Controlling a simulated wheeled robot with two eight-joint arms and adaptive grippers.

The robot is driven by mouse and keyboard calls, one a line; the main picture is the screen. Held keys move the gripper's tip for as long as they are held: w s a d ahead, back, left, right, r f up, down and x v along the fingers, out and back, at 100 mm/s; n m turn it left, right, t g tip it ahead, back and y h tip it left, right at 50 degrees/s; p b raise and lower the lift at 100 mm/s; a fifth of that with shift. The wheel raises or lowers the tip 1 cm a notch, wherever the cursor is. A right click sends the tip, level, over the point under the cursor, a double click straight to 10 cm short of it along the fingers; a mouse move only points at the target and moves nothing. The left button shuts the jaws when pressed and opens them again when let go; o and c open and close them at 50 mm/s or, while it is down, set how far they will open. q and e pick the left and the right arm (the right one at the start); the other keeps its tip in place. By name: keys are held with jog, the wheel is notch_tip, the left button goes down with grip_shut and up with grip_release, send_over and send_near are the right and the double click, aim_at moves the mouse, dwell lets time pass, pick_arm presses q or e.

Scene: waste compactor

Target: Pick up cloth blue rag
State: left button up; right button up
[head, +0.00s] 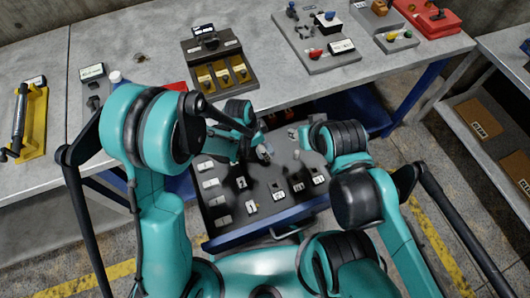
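I cannot make out a blue cloth rag for certain. My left arm reaches over an open drawer (225,238) with a dark, labelled insert. My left gripper (263,150) is low over the far part of this drawer and is small and partly hidden by the arm. A small grey-blue patch shows at its tip, but I cannot tell whether this is a finger or cloth. My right arm is bent at the right of the drawer, and its gripper is not clearly visible.
A grey workbench (150,45) runs behind the drawer. It carries a tray with yellow compartments (222,75), a grey board with tools (318,40), a red case (430,18) and a yellow holder (30,125). A shelf with cardboard boxes (478,118) stands at the right.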

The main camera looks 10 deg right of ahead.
pick_arm(q)
jog(key=shift+x, duration=1.25)
jog(key=shift+r, duration=0.1)
jog(key=shift+a, duration=0.1)
jog(key=c, duration=1.3)
jog(key=shift+o, duration=0.2)
